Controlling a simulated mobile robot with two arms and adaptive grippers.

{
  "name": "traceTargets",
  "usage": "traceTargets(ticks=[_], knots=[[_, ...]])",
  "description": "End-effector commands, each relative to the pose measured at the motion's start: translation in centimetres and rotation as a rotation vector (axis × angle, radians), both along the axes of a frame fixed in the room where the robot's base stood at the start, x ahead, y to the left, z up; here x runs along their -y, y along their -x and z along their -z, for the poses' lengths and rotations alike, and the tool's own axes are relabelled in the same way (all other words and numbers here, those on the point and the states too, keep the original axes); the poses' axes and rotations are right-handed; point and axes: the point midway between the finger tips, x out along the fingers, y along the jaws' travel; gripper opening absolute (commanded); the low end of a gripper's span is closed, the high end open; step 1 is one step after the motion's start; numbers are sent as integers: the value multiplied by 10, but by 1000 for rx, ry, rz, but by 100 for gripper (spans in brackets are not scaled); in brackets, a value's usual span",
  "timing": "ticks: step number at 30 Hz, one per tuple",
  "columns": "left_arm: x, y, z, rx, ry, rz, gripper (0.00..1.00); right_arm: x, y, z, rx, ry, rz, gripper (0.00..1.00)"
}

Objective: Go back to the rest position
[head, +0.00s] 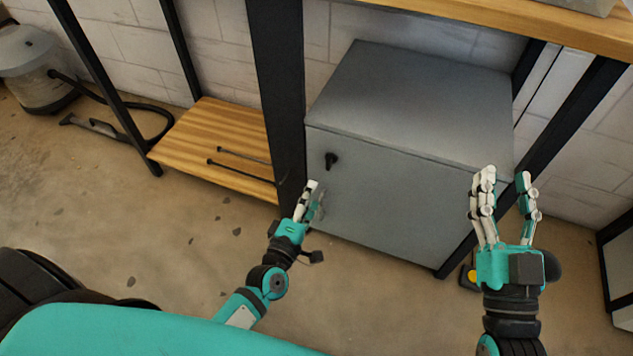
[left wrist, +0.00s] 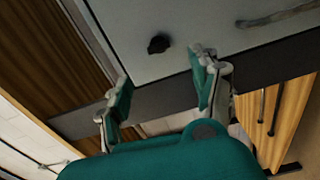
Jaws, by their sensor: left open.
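My left gripper (head: 311,200) is low in front of the grey cabinet's left edge in the head view. It is open and empty. In the left wrist view its two fingers stand apart (left wrist: 163,82), with the cabinet front and its black knob beyond them. My right gripper (head: 506,190) points upward in front of the right side of the cabinet. Its fingers are spread and nothing is between them. The grey cabinet (head: 390,195) has its door shut, with a black knob (head: 332,161) at the upper left of the front.
A wooden shelf (head: 210,140) with two thin dark rods is left of a black post (head: 277,90). A wooden bench top (head: 500,22) is above the cabinet. A vacuum cleaner (head: 35,70) with a black hose stands at the far left. The concrete floor (head: 150,235) in front is largely clear.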

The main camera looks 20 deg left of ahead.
Motion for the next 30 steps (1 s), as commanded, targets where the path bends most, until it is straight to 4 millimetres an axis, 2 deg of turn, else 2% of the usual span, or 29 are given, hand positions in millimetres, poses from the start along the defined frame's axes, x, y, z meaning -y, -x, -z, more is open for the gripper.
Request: traceTargets(ticks=[6,22,24,26,30], knots=[[0,13,-1,2,0,-1,63,0,0,0,0,0,0,40],[1,13,-3,6,-9,3,63,0,0,0,0,0,0,40],[5,12,-15,28,-55,17,63,0,0,0,0,0,0,40],[11,12,-36,68,-138,38,63,0,0,0,0,0,0,40],[31,18,-104,205,-449,80,63,0,0,0,0,0,0,40]])
